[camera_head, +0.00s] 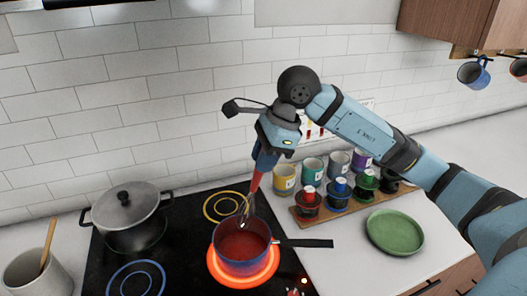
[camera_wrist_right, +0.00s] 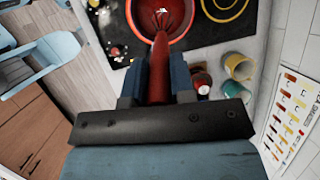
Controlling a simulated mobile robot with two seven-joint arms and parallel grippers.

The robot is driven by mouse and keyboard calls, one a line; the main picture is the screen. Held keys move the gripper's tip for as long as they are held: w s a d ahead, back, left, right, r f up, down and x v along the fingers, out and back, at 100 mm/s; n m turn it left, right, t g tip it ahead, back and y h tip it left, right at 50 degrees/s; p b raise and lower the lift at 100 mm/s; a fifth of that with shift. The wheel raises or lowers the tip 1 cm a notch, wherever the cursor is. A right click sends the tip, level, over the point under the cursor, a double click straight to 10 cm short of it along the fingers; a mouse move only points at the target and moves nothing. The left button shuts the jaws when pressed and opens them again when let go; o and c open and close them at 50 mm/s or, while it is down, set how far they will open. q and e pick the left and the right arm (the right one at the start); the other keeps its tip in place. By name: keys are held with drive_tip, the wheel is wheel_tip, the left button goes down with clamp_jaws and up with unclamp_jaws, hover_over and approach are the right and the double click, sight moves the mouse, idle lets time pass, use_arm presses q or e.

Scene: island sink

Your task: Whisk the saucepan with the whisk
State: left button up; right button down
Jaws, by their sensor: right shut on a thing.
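The saucepan (camera_head: 242,262) is small and dark, with red contents, and stands on a glowing red burner of the black cooktop. Its dark handle points right. My right gripper (camera_head: 264,160) is above the pan, pointing down, and is shut on the red handle of the whisk (camera_head: 256,182). The whisk's wire end reaches down to the pan's far rim; whether it touches the contents I cannot tell. In the right wrist view the whisk handle (camera_wrist_right: 160,70) runs from between the fingers towards the saucepan (camera_wrist_right: 178,38). My left gripper does not show.
A lidded pot (camera_head: 130,220) stands at the left of the cooktop (camera_head: 185,250). A crock (camera_head: 38,274) with a wooden utensil is at the far left. Several jars on a wooden tray (camera_head: 330,216) and a green plate (camera_head: 395,232) sit at the right. Mugs (camera_head: 474,73) hang at upper right.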

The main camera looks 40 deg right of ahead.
wheel_tip(320, 180, down, 2)
drive_tip(key=shift+f+b, duration=0.1)
drive_tip(key=shift+b, duration=0.25)
wheel_tip(320, 180, down, 9)
drive_tip(key=b, duration=0.8)
drive_tip(key=shift+r, duration=0.2)
